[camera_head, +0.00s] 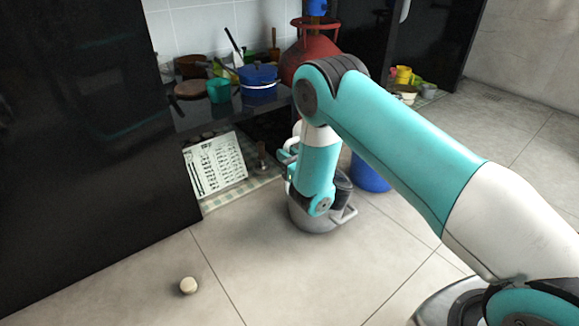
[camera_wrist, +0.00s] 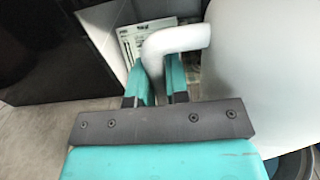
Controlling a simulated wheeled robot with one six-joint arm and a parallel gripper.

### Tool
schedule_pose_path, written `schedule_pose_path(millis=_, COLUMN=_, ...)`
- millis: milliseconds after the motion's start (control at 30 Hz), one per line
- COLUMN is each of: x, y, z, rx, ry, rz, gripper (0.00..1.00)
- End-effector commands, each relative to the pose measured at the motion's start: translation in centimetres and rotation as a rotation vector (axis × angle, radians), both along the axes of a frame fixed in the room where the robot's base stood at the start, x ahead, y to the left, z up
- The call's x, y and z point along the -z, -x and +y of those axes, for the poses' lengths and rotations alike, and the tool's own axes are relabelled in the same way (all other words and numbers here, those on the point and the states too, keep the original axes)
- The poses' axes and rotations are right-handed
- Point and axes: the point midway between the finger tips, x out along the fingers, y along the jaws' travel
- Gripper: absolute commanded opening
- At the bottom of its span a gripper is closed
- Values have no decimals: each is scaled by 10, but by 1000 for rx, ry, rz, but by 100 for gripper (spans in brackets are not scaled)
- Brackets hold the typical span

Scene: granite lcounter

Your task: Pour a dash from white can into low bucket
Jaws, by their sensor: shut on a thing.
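My gripper (camera_wrist: 160,92) is shut on the handle of the white can (camera_wrist: 262,60). The pale curved handle comes down between the teal fingers, and the can's large smooth body fills the right of the wrist view. In the head view only a small part of the white can (camera_head: 297,128) shows beside my arm; the rest is hidden. A low grey bucket (camera_head: 302,219) appears on the floor beneath my wrist, partly covered by it. The can's spout is not seen, and I cannot tell its tilt.
A blue container (camera_head: 369,174) stands on the floor behind my arm. A printed sheet (camera_head: 215,165) leans below. A small pale round object (camera_head: 188,285) lies on open floor.

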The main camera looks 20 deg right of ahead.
Motion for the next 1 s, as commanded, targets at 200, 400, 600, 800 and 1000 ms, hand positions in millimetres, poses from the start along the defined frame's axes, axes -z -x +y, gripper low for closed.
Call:
schedule_pose_path(millis=200, x=-2, y=-1, z=-6, rx=11, ry=3, rz=-4, gripper=0)
schedule_pose_path(millis=400, x=-1, y=-1, z=-6, rx=10, ry=3, rz=-4, gripper=0)
schedule_pose_path(millis=600, x=-9, y=2, z=0, rx=9, ry=-58, rz=15, gripper=0)
schedule_pose_path(millis=800, x=-28, y=8, z=21, rx=8, ry=-306, rz=97, gripper=0)
schedule_pose_path(millis=1000, x=-52, y=14, z=37, rx=10, ry=-613, rz=200, gripper=0)
